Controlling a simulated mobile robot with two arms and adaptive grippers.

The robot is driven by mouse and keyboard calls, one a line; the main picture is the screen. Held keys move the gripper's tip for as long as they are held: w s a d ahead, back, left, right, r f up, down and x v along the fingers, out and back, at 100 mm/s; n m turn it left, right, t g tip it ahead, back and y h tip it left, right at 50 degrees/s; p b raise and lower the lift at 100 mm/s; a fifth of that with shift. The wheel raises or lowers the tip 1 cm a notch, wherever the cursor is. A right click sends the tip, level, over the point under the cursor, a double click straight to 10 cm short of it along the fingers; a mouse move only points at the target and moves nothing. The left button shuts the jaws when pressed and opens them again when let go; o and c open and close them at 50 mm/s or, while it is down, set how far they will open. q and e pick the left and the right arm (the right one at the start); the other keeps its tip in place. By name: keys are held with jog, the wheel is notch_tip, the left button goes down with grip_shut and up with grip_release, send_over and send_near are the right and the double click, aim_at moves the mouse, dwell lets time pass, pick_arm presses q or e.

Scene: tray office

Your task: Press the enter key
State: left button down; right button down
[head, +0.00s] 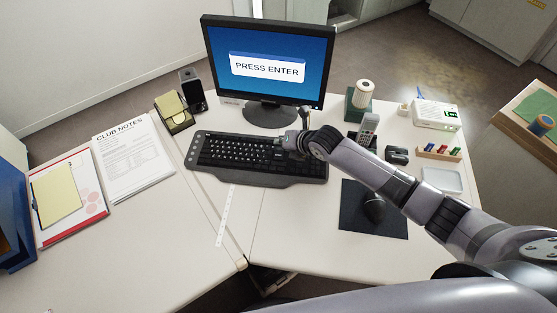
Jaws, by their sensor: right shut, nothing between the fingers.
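The black keyboard (235,153) lies on the white desk in front of the monitor (268,88). The monitor's blue screen shows a box reading "PRESS ENTER". My right arm reaches in from the right, and my right gripper (282,143) is shut and empty at the right part of the keyboard. The wrist and gripper cover the keys there, so the enter key cannot be made out. I cannot tell whether the fingertips touch a key. My left gripper is not in view.
A mouse (374,207) on a dark mat (353,218) lies under my forearm. A phone (367,130), a pen holder (439,153) and a white router box (436,114) stand on the right. Papers (135,165) and a ruler (226,215) lie left. The front desk is mostly clear.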

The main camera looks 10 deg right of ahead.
aim_at(281, 154)
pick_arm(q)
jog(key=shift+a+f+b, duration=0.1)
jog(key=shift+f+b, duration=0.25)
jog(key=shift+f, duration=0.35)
pick_arm(e)
jog(key=shift+f, duration=0.85)
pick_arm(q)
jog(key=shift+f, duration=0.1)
pick_arm(e)
jog(key=shift+f, duration=0.15)
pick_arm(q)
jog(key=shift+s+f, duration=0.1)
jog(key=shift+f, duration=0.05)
pick_arm(e)
jog(key=shift+f, duration=0.3)
pick_arm(q)
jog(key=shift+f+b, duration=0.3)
jog(key=shift+b, duration=0.25)
pick_arm(e)
jog(key=shift+f, duration=0.4)
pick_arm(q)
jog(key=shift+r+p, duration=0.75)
pick_arm(e)
jog(key=shift+r, duration=0.8)
